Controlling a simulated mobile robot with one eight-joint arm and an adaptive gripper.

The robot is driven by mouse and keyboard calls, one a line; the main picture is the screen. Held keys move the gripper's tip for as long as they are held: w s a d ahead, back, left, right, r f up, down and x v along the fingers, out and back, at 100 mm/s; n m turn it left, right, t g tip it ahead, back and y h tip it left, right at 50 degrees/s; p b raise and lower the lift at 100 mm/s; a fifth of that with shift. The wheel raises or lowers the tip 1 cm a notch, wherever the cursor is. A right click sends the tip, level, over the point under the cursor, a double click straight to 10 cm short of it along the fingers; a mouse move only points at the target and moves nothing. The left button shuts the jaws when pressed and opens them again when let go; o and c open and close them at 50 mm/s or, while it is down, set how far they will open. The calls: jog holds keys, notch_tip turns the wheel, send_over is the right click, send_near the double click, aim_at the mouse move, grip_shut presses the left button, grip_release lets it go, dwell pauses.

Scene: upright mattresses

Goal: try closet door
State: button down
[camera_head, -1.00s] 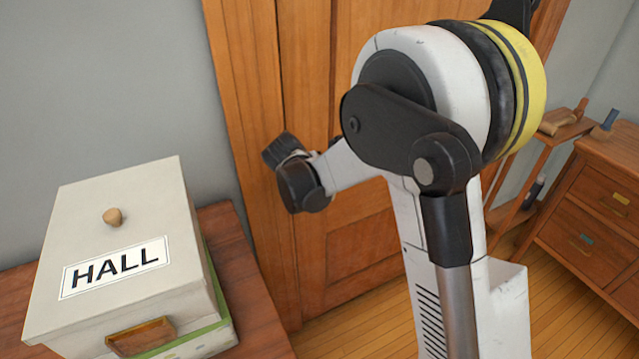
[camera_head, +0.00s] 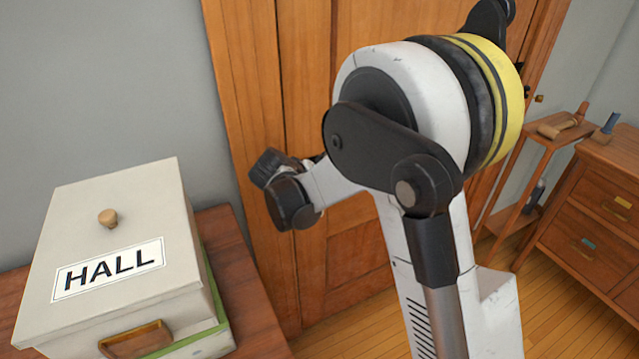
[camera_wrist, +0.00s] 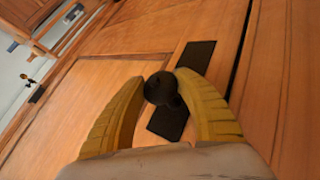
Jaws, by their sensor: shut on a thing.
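The wooden closet door (camera_head: 345,95) stands upright behind my arm in the head view, and it looks closed in its frame. In the wrist view its panelled face (camera_wrist: 120,85) fills most of the picture. A round black knob (camera_wrist: 162,89) on a dark plate (camera_wrist: 168,122) sits between my yellow fingers. My gripper (camera_wrist: 165,88) is shut on the knob, with a fingertip at each side of it. In the head view my gripper's fingers and the knob are hidden behind my wrist.
A pale lidded box (camera_head: 125,235) labelled HALL stands on a wooden table (camera_head: 240,290) at the left. At the right are a narrow wooden stand (camera_head: 545,145) with tools on it and a chest of drawers (camera_head: 590,215). Bare wooden floor (camera_head: 535,300) shows between.

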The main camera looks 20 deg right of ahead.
jog(key=s+d+n+y, duration=0.1)
jog(key=s+d, duration=0.2)
jog(key=s, duration=0.8)
jog(key=shift+s+d+n+t, duration=0.25)
jog(key=shift+d+n+t, duration=0.05)
jog(key=shift+t, duration=0.1)
jog(key=c, duration=0.8)
grip_release()
jog(key=shift+c, duration=0.2)
jog(key=v, duration=1.2)
